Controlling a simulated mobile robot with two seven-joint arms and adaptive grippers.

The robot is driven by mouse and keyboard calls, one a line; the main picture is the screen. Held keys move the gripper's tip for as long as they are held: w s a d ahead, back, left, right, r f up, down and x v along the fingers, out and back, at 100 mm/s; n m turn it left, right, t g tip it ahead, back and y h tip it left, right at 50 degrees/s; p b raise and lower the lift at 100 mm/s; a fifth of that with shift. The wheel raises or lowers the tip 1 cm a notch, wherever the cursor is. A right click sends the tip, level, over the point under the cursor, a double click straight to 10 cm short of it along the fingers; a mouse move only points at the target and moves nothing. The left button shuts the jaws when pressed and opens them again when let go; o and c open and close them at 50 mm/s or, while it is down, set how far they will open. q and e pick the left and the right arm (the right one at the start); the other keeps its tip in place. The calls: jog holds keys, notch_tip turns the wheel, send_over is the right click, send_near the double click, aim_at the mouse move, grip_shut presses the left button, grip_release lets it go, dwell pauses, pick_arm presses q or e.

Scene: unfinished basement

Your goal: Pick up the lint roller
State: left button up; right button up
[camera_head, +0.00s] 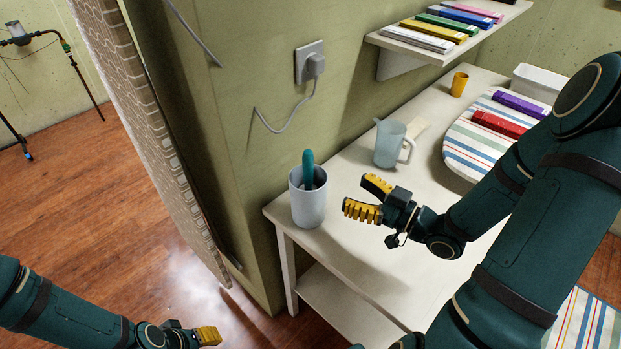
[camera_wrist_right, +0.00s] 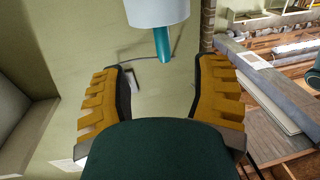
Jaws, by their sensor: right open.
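A teal handle (camera_head: 308,168), which looks like the lint roller's, sticks up out of a pale grey cup (camera_head: 309,206) at the table's near left corner. The rest of it is hidden inside the cup. My right gripper (camera_head: 356,193) is open and empty, just right of the cup, its yellow fingers pointing toward it. In the right wrist view, the cup (camera_wrist_right: 157,11) and handle (camera_wrist_right: 162,45) appear upside down at the top, beyond and between the open fingers (camera_wrist_right: 161,68). My left gripper (camera_head: 207,336) is low at the bottom left, away from the table; its opening is unclear.
A translucent jug (camera_head: 390,144) stands behind my right gripper on the white table (camera_head: 352,240). A striped board (camera_head: 462,147) carries red and purple items. An orange cup (camera_head: 459,84) and white bin (camera_head: 537,83) stand farther back. A wall shelf (camera_head: 400,41) and plugged socket (camera_head: 310,63) are above.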

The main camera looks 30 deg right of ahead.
aim_at(308, 170)
jog(key=b+x, duration=0.1)
jog(key=x, duration=1.2)
jog(key=shift+a+b, duration=0.1)
jog(key=shift+b, duration=0.3)
grip_shut()
